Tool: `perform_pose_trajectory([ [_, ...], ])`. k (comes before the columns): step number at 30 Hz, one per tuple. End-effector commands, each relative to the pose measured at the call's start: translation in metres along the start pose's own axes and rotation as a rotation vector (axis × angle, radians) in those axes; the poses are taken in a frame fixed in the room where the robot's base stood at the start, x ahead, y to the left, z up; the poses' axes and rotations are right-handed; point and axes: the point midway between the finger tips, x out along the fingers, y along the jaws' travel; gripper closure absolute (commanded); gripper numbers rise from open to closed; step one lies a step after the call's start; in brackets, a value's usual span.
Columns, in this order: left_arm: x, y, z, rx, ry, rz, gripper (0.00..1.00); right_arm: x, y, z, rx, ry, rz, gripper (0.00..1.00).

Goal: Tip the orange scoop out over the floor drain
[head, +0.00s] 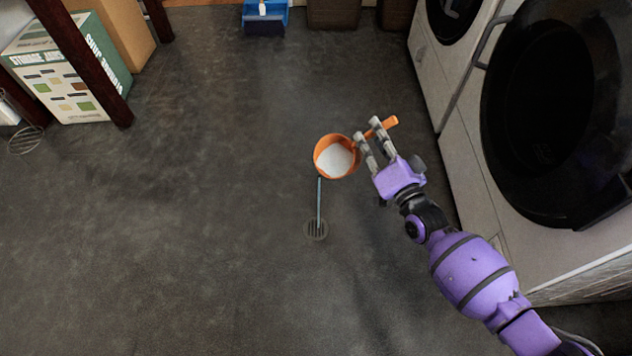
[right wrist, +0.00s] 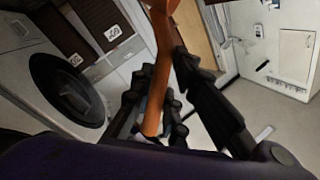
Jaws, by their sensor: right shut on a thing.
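The orange scoop (head: 338,139) is in the middle of the head view, with white contents (head: 337,160) in its bowl. My right gripper (head: 368,143) is shut on the scoop's handle, to the right of the bowl. In the right wrist view the orange handle (right wrist: 157,85) passes between the dark fingers. The bowl's open top faces the head camera; I cannot tell any slight tilt. The round floor drain (head: 316,231) lies below the scoop in the picture. A thin pale blue line (head: 319,203) runs from under the bowl to the drain. My left gripper is out of view.
White front-loading machines (head: 485,190) with dark round doors stand at the right, close to my right arm. A printed box (head: 75,80) and dark wooden legs (head: 85,60) are at the upper left. A blue container (head: 266,22) sits at the back. The floor around the drain is clear.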

Motion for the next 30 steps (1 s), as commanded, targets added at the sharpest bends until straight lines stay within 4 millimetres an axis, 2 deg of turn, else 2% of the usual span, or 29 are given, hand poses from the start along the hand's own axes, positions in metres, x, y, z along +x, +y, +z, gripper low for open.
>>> perform_pose_trajectory([
  [30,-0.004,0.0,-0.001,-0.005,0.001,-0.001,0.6,-0.005,-0.021,0.001,-0.113,0.032,-0.041,1.0],
])
